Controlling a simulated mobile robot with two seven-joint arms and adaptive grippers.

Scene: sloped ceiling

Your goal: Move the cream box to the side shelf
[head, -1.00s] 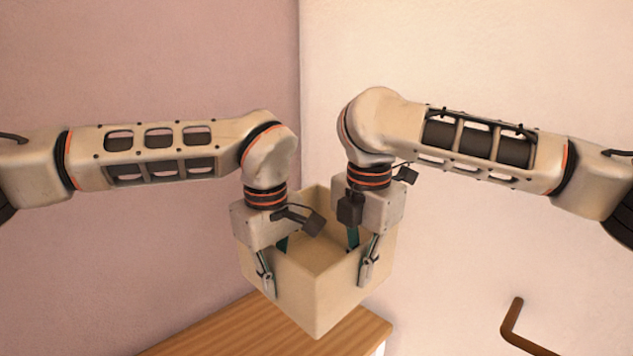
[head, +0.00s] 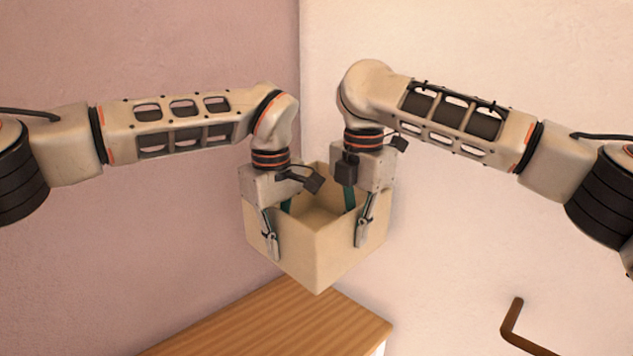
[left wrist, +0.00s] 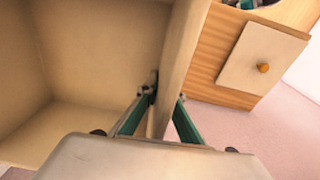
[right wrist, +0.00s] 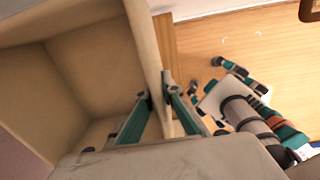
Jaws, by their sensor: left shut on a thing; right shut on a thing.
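The cream box (head: 317,252) is open-topped and hangs in the air, roughly level, with one corner towards me in the head view. Its inside shows in the left wrist view (left wrist: 95,50) and the right wrist view (right wrist: 95,70). My left gripper (head: 278,224) is shut on the box's left wall, one finger inside and one outside. My right gripper (head: 357,214) is shut on the right wall in the same way. A wooden-topped side shelf (head: 275,325) stands lower down in the corner. The box hides its far corner.
A pink wall (head: 150,250) on the left and a cream wall (head: 480,230) on the right meet behind the box. A brown bent bar (head: 512,325) is at lower right. The visible shelf top is bare. The left wrist view shows a wooden unit with a knobbed drawer (left wrist: 260,60).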

